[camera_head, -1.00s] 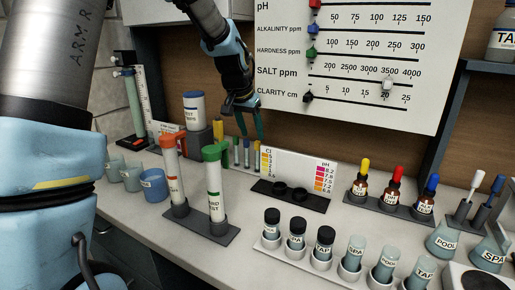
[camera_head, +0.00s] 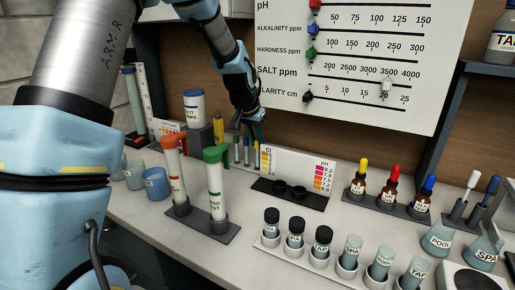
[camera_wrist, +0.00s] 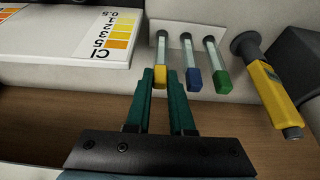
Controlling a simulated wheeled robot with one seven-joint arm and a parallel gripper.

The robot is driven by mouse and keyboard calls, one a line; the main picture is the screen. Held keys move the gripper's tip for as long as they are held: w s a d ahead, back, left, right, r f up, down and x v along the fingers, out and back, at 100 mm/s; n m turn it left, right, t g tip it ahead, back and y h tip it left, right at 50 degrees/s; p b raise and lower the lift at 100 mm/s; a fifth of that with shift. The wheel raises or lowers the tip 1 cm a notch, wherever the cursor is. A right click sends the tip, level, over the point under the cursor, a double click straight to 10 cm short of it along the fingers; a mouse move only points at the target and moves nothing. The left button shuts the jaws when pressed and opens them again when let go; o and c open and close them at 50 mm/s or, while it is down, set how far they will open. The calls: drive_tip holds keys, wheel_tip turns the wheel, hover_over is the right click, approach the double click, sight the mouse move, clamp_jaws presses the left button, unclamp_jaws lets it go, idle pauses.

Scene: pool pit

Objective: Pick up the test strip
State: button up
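Three slim pale strips with coloured ends stand side by side at a white holder in the wrist view: a yellow-ended strip (camera_wrist: 160,76), a blue-ended strip (camera_wrist: 193,77) and a green-ended strip (camera_wrist: 222,80). My gripper (camera_wrist: 162,74) is open, with its teal fingers apart. The yellow end shows between the fingertips, with a visible gap on its right; contact on its left is unclear. In the head view my gripper (camera_head: 248,132) is low over the strips, partly hiding them. A white tub with a blue lid (camera_head: 194,108) stands to the left, its label partly readable as strips.
A colour chart block (camera_wrist: 80,38) is to the left. Orange- and green-capped tubes (camera_head: 214,190) stand in front. A black two-well tray (camera_head: 290,193) lies before the chart.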

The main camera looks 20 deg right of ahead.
clamp_jaws()
idle(1.0)
wheel_tip(320, 180, up, 10)
drive_tip(key=b, duration=0.2)
drive_tip(key=shift+b, duration=0.3)
